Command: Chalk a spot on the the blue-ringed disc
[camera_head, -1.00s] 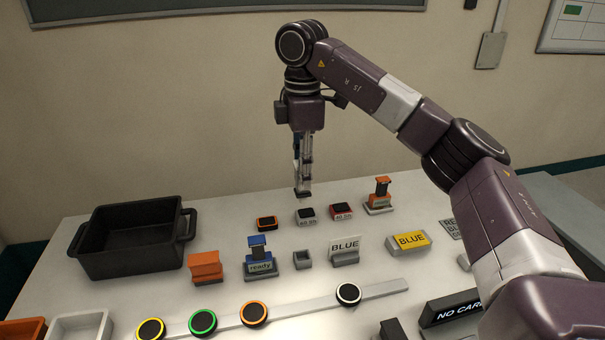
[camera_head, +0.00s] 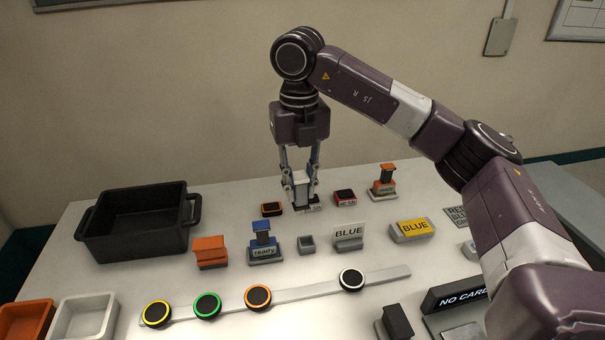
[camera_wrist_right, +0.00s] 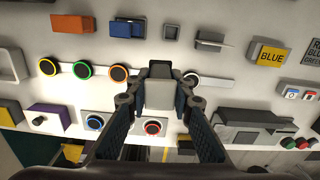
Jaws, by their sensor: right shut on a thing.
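The blue-ringed disc (camera_wrist_right: 95,121) lies on a pale pad, left of my gripper in the right wrist view. It is outside the head view. My right gripper (camera_head: 301,185) points down and is shut on a pale grey block (camera_wrist_right: 159,95) with a dark lower end. In the head view this block (camera_head: 302,192) overlaps a labelled white block in the far row; its height above the table is hard to judge. In the wrist view the grip lies apart from the blue-ringed disc. My left gripper is not in view.
A red-ringed disc (camera_wrist_right: 153,126) is right of the blue-ringed one. A strip (camera_head: 320,289) carries yellow-, green-, orange- and white-ringed discs. A black bin (camera_head: 107,246) stands at left. Stamps, including a blue one (camera_head: 263,240), and signs stand behind the strip.

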